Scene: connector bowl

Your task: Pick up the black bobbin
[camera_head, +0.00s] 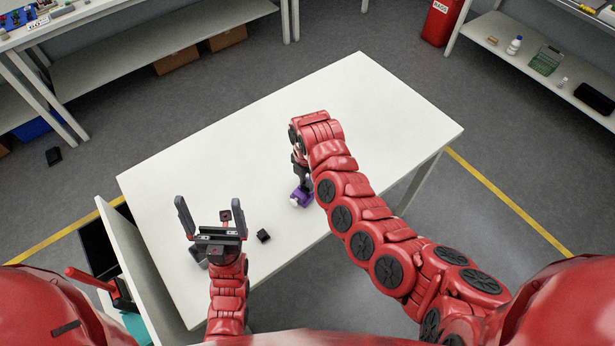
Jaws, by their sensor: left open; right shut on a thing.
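A small black object (263,236), which looks like the black bobbin, lies on the white table (385,110) near its front edge. It is too small to make out its exact shape. My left gripper (210,200) is open and empty, with its fingers spread wide, to the left of the black object and apart from it. My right gripper (303,183) points down and is shut on a small purple and white object (301,198), to the upper right of the black object. Its fingertips are partly hidden by my arm.
A grey object (198,253) shows partly behind my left wrist. A white panel and dark bin stand by the table's left end. Shelves line the room, and a red bin (440,20) stands at the back right.

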